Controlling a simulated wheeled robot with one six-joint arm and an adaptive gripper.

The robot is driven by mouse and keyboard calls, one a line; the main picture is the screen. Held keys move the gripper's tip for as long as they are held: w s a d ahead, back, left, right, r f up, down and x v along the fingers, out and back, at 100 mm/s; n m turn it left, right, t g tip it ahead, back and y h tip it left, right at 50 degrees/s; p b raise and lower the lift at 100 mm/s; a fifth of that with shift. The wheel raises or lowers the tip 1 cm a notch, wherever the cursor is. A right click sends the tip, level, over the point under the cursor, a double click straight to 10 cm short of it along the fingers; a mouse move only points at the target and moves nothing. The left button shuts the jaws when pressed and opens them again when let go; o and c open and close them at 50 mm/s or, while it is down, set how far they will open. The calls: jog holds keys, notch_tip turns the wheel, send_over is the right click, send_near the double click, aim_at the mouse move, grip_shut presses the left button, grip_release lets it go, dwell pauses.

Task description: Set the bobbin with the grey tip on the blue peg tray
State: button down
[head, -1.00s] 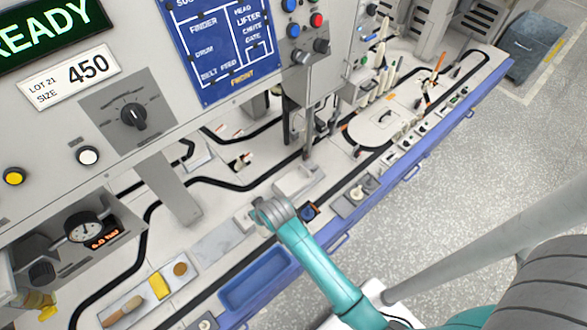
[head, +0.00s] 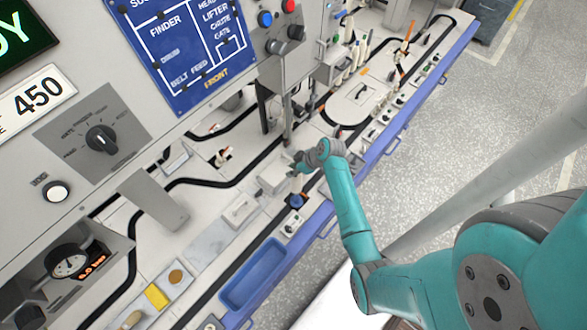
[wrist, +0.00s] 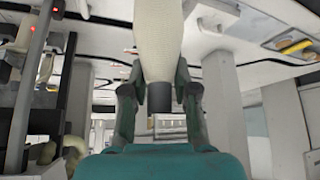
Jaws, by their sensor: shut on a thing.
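My gripper (wrist: 160,98) is shut on a cream bobbin (wrist: 160,40) in the wrist view. The bobbin's dark grey tip (wrist: 163,98) shows between the fingers, and its other end runs out of the frame at the top. In the head view my gripper (head: 301,165) is over the workbench, beside the grey machine block, and the bobbin is too small there to make out surely. A blue tray (head: 232,300) lies at the bench's front edge, left of and nearer than the gripper. It looks empty, and I cannot make out pegs in it.
A small dark blue round part (head: 296,201) sits on the bench just below the gripper. The control panel (head: 190,50) overhangs the back of the bench. A yellow block (head: 156,296) lies left of the tray. Several pale bobbin-like cones (head: 360,50) stand farther back.

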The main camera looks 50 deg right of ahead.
jog(key=shift+d+f, duration=0.1)
jog(key=shift+f, duration=3.3)
jog(key=c, duration=1.2)
grip_release()
jog(key=shift+s, duration=0.1)
jog(key=shift+v, duration=5.45)
